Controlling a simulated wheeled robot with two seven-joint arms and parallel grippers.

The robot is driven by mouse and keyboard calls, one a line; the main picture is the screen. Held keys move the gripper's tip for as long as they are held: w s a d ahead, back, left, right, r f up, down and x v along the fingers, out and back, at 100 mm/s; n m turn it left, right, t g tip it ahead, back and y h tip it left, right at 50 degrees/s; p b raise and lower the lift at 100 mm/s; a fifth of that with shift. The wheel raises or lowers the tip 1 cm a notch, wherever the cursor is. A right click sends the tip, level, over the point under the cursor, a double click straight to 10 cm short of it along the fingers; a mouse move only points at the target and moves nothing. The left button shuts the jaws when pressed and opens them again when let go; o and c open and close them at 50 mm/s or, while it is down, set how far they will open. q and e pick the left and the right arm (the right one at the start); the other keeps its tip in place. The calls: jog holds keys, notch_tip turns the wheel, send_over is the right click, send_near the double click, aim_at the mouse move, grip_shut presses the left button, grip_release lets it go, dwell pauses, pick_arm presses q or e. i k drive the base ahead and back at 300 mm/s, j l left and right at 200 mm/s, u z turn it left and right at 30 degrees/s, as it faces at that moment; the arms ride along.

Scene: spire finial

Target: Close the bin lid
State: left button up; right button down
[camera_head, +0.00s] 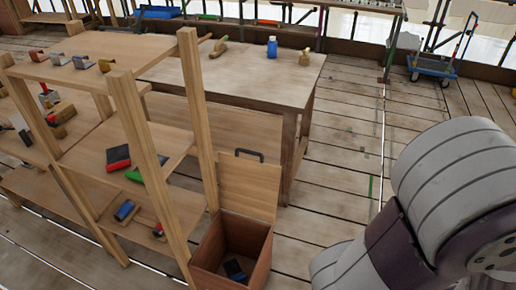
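The wooden bin (257,248) stands on the plank floor at the bottom centre, against the right side of the shelf unit. Its lid (248,186) is open and stands upright at the back of the bin. A dark handle (249,153) is at the lid's upper edge. A dark object (235,270) lies inside the bin. A grey and dark purple link of my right arm fills the lower right, apart from the bin. Neither of my grippers is in view.
A wooden shelf unit (190,100) holding several tools stands left of the bin. A wooden workbench (290,95) with a blue bottle (272,46) stands behind the lid. A blue cart (432,66) is at the far right. The floor right of the bin is clear.

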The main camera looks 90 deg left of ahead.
aim_at(249, 188)
jog(key=i+j+u, duration=0.2)
jog(key=u, duration=0.25)
jog(key=i+u, duration=0.4)
jog(key=i+j+u, duration=0.1)
jog(key=u, duration=0.35)
jog(key=i+l+u, duration=0.15)
jog(key=i+u, duration=0.15)
jog(key=u, duration=0.15)
jog(key=i+j+u, duration=0.1)
jog(key=i+u, duration=0.35)
jog(key=i+l+u, duration=0.1)
jog(key=i+u, duration=0.35)
jog(key=i+l+u, duration=0.25)
jog(key=i+u, duration=0.4)
jog(key=u, duration=0.2)
jog(key=i+u, duration=0.2)
jog(key=u, duration=0.25)
jog(key=i+u, duration=0.2)
jog(key=u, duration=0.2)
jog(key=i+l+u, duration=0.15)
jog(key=u, duration=0.25)
jog(key=i+l+u, duration=0.15)
jog(key=u, duration=0.25)
